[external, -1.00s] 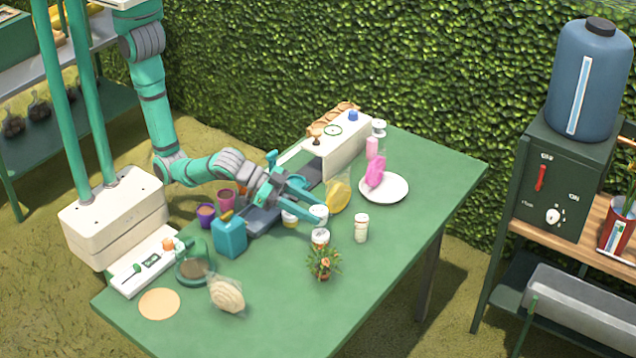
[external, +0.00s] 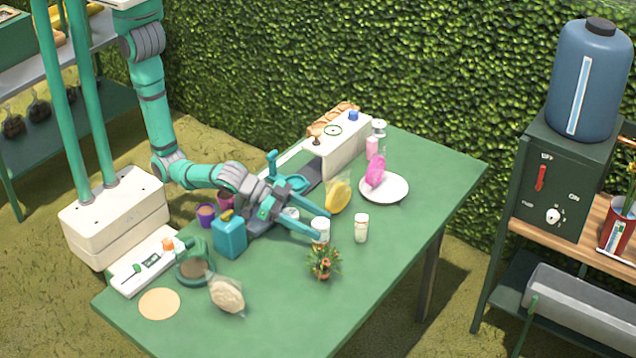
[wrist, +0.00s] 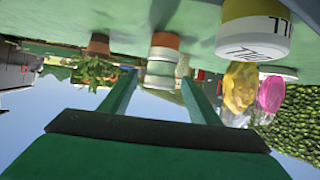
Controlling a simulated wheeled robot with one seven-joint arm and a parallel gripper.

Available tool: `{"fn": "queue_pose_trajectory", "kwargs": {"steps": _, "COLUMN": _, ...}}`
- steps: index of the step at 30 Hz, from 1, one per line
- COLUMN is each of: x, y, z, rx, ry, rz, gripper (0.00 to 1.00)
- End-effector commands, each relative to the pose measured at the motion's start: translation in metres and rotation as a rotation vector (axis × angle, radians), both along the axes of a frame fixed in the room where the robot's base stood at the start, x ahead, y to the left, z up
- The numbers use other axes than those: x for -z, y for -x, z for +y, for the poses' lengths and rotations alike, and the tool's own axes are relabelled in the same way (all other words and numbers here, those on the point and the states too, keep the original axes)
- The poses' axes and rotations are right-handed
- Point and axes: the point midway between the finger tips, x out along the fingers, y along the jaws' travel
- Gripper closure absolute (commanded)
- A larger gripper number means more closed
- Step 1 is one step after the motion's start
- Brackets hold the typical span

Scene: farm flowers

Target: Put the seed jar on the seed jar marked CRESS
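My gripper (external: 321,222) is over the green table, its two fingers around a seed jar (wrist: 160,74) with a pale body. In the wrist view, which is upside down, the fingertips sit on both sides of this jar. Its white top also shows in the external view (external: 320,222). A second jar with orange contents and a white lid (wrist: 164,43) stands on the table in line under the held one; they look touching or nearly so. I cannot read CRESS on any lid. A jar with yellow contents (wrist: 254,28) and a lettered white lid stands close by.
Another white-lidded jar (external: 361,228) stands just right of my gripper. A potted orange flower plant (external: 323,263) is close in front. A yellow bag (external: 338,196), a pink item (external: 376,170) and a white plate (external: 396,189) lie behind. The table's right front is clear.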

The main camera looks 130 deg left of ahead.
Motion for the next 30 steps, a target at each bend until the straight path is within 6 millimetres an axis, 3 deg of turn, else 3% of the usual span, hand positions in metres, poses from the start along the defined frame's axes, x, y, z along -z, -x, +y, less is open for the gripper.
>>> {"fn": "queue_pose_trajectory", "kwargs": {"steps": 7, "x": -0.004, "y": 0.0, "z": 0.0, "rx": 0.0, "ry": 0.0, "rz": -0.001, "gripper": 0.44}}
{"fn": "queue_pose_trajectory", "kwargs": {"steps": 10, "x": -0.006, "y": 0.009, "z": -0.004, "rx": 0.001, "ry": -0.001, "rz": 0.0, "gripper": 0.44}}
{"fn": "queue_pose_trajectory", "kwargs": {"steps": 24, "x": -0.04, "y": 0.086, "z": -0.028, "rx": 0.002, "ry": 0.001, "rz": 0.0, "gripper": 0.44}}
{"fn": "queue_pose_trajectory", "kwargs": {"steps": 30, "x": -0.047, "y": 0.102, "z": -0.033, "rx": 0.0, "ry": 0.0, "rz": 0.0, "gripper": 0.44}}
